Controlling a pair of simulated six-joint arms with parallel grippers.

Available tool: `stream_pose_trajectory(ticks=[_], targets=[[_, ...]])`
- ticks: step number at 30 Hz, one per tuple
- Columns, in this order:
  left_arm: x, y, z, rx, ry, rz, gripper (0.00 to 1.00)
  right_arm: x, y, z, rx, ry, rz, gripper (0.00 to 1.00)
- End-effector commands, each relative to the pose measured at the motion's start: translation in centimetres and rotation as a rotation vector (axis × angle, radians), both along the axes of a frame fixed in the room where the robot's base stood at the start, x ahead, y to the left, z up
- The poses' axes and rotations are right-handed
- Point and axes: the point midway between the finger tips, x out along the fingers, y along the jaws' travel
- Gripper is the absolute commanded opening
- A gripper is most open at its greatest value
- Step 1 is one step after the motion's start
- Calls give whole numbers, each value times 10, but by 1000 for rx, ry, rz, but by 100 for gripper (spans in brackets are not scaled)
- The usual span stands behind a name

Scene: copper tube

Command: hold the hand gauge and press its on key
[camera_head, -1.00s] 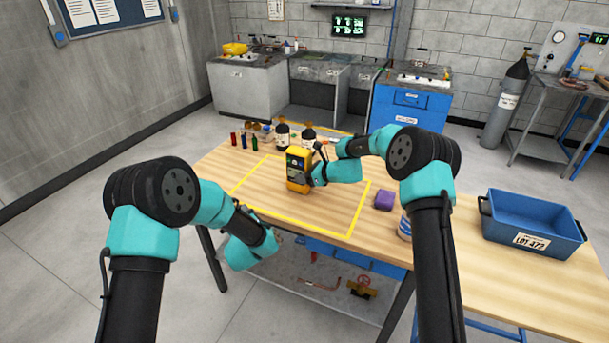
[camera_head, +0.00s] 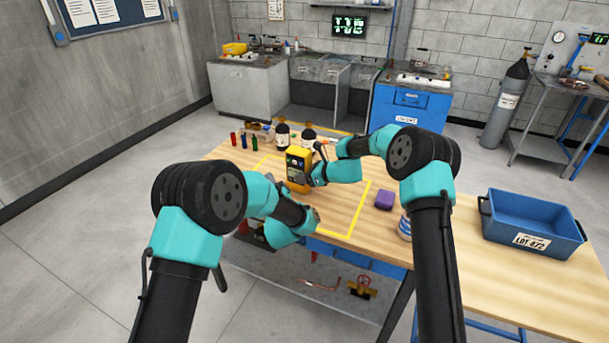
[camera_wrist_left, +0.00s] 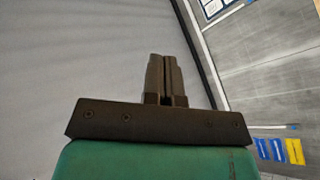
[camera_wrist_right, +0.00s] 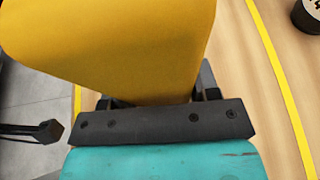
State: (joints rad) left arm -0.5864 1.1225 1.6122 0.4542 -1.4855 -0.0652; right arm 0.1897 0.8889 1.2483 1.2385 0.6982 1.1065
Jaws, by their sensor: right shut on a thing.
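The yellow hand gauge (camera_head: 298,164) stands upright at the table's middle, inside the yellow outline; its dark front with keys faces me. My right gripper (camera_head: 314,176) is shut on it from the right. In the right wrist view the gauge's yellow body (camera_wrist_right: 120,45) fills the space between the fingers. My left gripper (camera_wrist_left: 164,78) is shut and empty; its fingers lie together in the left wrist view, pointing at the floor and wall. In the head view the left wrist is at the table's front left, below the gauge, and its fingertips are hard to make out.
A purple block (camera_head: 385,200) and a can (camera_head: 405,228) stand right of the outline. Dark bottles (camera_head: 283,134) and small coloured vials (camera_head: 244,141) stand at the back. A blue bin (camera_head: 532,222) is on the right table. The outline's front part is mostly clear.

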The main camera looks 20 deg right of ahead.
Motion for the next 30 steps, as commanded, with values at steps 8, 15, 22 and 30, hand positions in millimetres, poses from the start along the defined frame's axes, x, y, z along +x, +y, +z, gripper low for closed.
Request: stream_pose_trajectory(ticks=[8, 15, 22, 30], targets=[[16, -16, 0, -1, -1, 0, 0, -2, 1, -6, -1, 9, 2, 17], [36, -36, 0, -1, 0, -1, 0, -2, 1, -6, -1, 9, 2, 17], [54, -52, -1, -1, 0, -2, 0, -2, 1, -6, -1, 9, 2, 17], [61, -59, 0, 0, 2, -1, 0, -2, 1, -6, -2, 9, 2, 17]])
